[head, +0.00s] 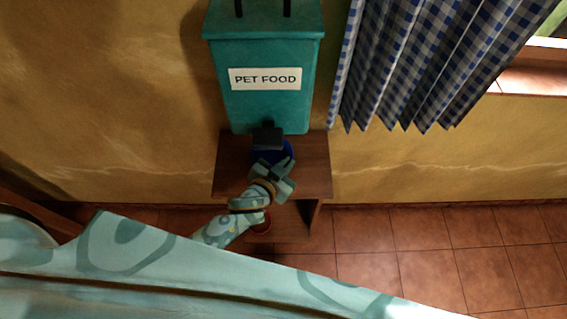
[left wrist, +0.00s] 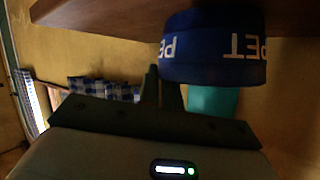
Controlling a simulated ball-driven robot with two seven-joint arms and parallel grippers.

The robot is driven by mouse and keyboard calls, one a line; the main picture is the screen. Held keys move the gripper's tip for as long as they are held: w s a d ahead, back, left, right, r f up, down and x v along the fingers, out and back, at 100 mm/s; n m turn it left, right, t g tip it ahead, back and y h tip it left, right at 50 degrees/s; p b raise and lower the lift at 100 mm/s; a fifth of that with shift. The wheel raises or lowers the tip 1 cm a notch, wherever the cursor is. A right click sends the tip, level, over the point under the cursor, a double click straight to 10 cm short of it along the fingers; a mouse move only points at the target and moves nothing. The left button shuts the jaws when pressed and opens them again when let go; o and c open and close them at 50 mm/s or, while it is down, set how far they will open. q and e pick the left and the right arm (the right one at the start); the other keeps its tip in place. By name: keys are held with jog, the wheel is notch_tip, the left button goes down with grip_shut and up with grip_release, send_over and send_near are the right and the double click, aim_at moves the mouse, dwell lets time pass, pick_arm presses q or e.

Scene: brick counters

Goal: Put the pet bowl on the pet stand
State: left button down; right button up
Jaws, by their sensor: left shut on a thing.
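The blue pet bowl (head: 288,149) is over the top of the brown wooden pet stand (head: 233,178), below the dispenser spout and partly hidden by my left gripper. My left gripper (head: 272,163) is shut on the bowl's near side. In the left wrist view, which is upside down, the blue bowl (left wrist: 213,55) with white "PET" lettering is close to the stand's board (left wrist: 100,12). I cannot tell if its base touches the board. The gripper fingers (left wrist: 166,85) meet the bowl's rim. My right gripper is not in view.
A teal "PET FOOD" dispenser (head: 265,105) with a dark spout (head: 267,136) is at the stand's back. A red round thing (head: 262,224) sits low under the stand's front, partly hidden by my arm. A checked curtain (head: 420,60) hangs right. Tiled floor (head: 430,265) is clear right.

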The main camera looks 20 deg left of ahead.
pick_arm(q)
jog(key=shift+s+d+r, duration=0.1)
jog(key=shift+s+d, duration=0.15)
jog(key=shift+s, duration=0.05)
jog(key=c, duration=2)
grip_release()
jog(key=o, duration=0.4)
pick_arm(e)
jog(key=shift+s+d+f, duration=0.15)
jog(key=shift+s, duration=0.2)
